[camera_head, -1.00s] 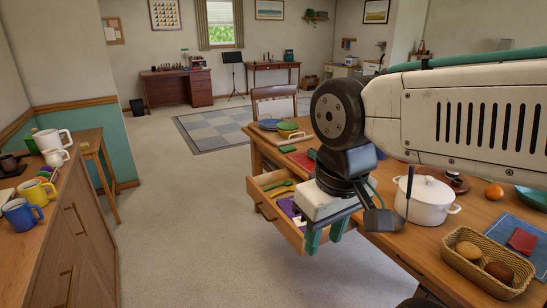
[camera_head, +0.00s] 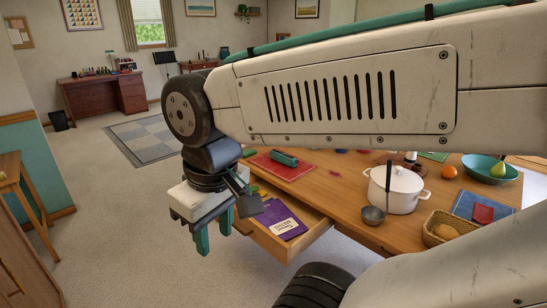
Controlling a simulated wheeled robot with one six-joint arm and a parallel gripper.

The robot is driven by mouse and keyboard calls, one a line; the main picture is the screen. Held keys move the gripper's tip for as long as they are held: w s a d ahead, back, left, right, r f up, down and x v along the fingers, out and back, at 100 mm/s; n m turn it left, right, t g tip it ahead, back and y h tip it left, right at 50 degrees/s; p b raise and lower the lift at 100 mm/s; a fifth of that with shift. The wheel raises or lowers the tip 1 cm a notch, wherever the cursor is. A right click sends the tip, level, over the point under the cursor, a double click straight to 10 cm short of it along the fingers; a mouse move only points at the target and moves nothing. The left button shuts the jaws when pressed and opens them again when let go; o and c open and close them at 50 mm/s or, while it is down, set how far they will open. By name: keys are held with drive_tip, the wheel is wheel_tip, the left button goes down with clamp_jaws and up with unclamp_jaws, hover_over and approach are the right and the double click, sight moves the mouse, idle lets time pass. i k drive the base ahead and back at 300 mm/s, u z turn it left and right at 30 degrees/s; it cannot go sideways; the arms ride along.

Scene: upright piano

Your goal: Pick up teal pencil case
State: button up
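A teal rounded, elongated item (camera_head: 284,157), which looks like the teal pencil case, lies on a red mat (camera_head: 292,171) on the wooden table. My gripper (camera_head: 214,235) points down with its two teal fingers apart, and nothing shows between them. It is in front of and to the left of the mat, near the open drawer's left end. The pencil case is clear of the gripper, to its upper right in the picture. My arm hides the back of the table.
The open drawer (camera_head: 303,244) sticks out from the table and holds a purple book (camera_head: 284,225). A white pot (camera_head: 398,190), a ladle (camera_head: 374,215), and a basket (camera_head: 436,240) stand to the right. Open floor lies to the left.

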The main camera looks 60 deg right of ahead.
sight(285, 158)
drive_tip(key=z, duration=0.35)
drive_tip(key=i, duration=0.65)
drive_tip(key=z, duration=0.85)
drive_tip(key=i, duration=0.3)
drive_tip(key=z, duration=0.3)
